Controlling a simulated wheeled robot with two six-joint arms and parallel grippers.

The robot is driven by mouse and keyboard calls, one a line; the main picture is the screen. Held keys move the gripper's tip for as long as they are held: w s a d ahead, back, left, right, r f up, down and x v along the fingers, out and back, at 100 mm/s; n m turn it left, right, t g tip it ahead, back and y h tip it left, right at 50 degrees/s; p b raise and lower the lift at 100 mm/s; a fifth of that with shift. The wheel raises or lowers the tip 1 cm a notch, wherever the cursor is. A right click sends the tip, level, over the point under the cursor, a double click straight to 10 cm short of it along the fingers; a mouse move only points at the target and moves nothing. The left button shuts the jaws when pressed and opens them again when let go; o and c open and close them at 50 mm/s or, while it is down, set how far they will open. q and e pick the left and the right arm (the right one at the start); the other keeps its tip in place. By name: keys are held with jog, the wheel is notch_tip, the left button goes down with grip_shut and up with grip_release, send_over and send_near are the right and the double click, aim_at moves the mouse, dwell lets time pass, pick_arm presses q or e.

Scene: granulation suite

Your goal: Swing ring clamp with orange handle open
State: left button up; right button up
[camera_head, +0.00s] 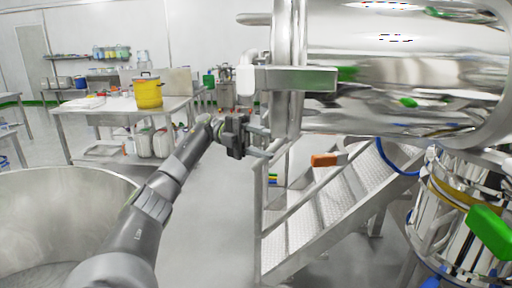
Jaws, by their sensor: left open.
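The orange handle (325,160) shows right of centre, below the large shiny steel vessel (400,75). A short grey piece joins its right end; how it connects to a ring clamp is unclear. A steel ring (290,70) runs around the vessel's left end. My left gripper (264,143) reaches in from the left, at about the handle's height in the picture. It is open with nothing between its fingers, left of the orange handle and apart from it. My right gripper is not in view.
Steel steps with a railing (345,205) stand below the vessel. A steel drum with a green handle (492,232) is at the lower right. A large round tub (60,185) stands at the left. A table with a yellow bucket (147,93) is behind. Open floor lies between.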

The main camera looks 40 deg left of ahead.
pick_arm(q)
jog(key=shift+s+a, duration=0.15)
jog(key=shift+a, duration=0.95)
jog(key=shift+f, duration=0.1)
